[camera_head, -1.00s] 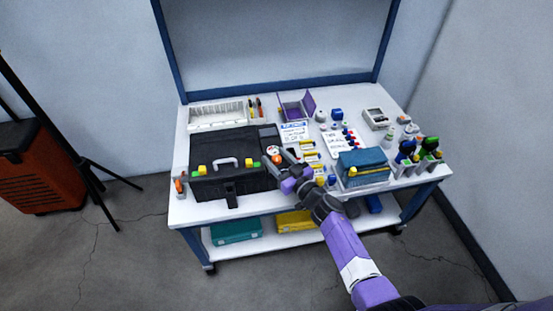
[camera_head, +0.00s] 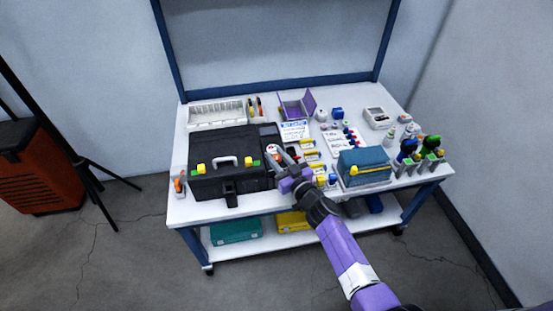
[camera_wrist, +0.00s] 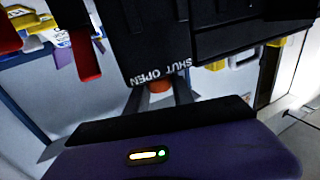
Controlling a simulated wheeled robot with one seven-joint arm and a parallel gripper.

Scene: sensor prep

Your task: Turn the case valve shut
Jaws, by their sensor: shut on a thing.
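The black case (camera_head: 225,172) with a pale handle stands closed on the left half of the bench. Its valve is a small orange-red knob (camera_wrist: 160,86) below an upside-down label reading SHUT and OPEN in the wrist view. In the head view, my gripper (camera_head: 279,155) reaches the case's right side and partly covers the valve. In the wrist view its two dark fingers lie on either side of the knob, shut on it. Which mark the knob points to cannot be told.
A blue case (camera_head: 364,166) stands close to the right of my arm. A white tray (camera_head: 217,114), a purple box (camera_head: 292,108) and a printed card (camera_head: 294,130) lie behind. Bottles stand at the right. The lower shelf holds a green case (camera_head: 236,231).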

